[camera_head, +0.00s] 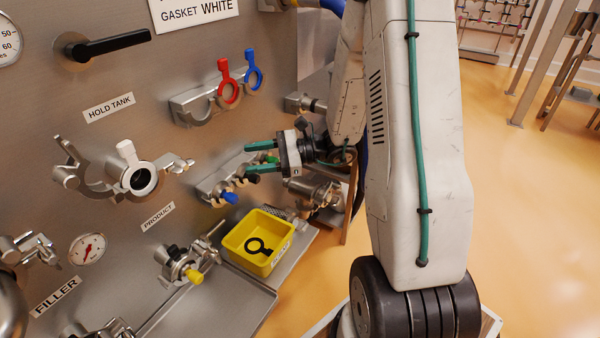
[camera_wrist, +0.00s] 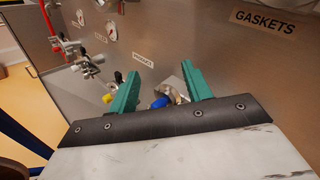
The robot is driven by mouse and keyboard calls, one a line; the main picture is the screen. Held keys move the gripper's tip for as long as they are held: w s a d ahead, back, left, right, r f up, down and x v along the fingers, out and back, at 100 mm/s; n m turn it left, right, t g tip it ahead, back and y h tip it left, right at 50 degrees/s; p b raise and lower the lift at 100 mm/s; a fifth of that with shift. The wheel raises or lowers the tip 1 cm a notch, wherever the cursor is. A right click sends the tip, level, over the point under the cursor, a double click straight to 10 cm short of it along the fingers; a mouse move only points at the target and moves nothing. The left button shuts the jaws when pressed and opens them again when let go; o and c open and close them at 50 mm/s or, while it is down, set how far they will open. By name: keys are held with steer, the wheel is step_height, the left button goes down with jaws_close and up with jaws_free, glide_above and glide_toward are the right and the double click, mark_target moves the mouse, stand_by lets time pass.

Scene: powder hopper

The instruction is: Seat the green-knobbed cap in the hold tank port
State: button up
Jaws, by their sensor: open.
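The hold tank port (camera_head: 142,181) is on the steel panel, with a white tabbed gasket (camera_head: 127,150) at its mouth and its clamp (camera_head: 70,166) swung open to the left. A rack (camera_head: 208,189) below right holds caps with a blue knob (camera_head: 230,198), a black knob (camera_head: 253,178) and a green knob (camera_head: 270,160). The green-knobbed cap is mostly hidden by my gripper (camera_head: 248,158). My gripper is open, its teal fingers pointing left in front of the rack. In the wrist view, the blue knob (camera_wrist: 160,102) shows between the fingertips, farther off; no green knob is visible there.
A yellow bin (camera_head: 236,248) with a black gasket inside stands below the rack. Red (camera_head: 229,88) and blue (camera_head: 254,70) gaskets hang on a holder above. A yellow-knobbed fitting (camera_head: 192,275) protrudes at the product port. The panel between rack and hold tank port looks clear.

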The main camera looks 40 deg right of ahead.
steer(key=w+d+f+m+t+h, duration=0.3)
steer(key=d+f+m+t, duration=0.25)
steer(key=d+f, duration=0.2)
steer(key=m+t+h, duration=0.3)
steer(key=m+h, duration=0.3)
glide_toward(273, 161)
steer(key=w+d+f, duration=0.1)
steer(key=x, duration=1)
steer(key=shift+a, duration=0.1)
steer(key=shift+c, duration=0.3)
steer(key=c, duration=0.7)
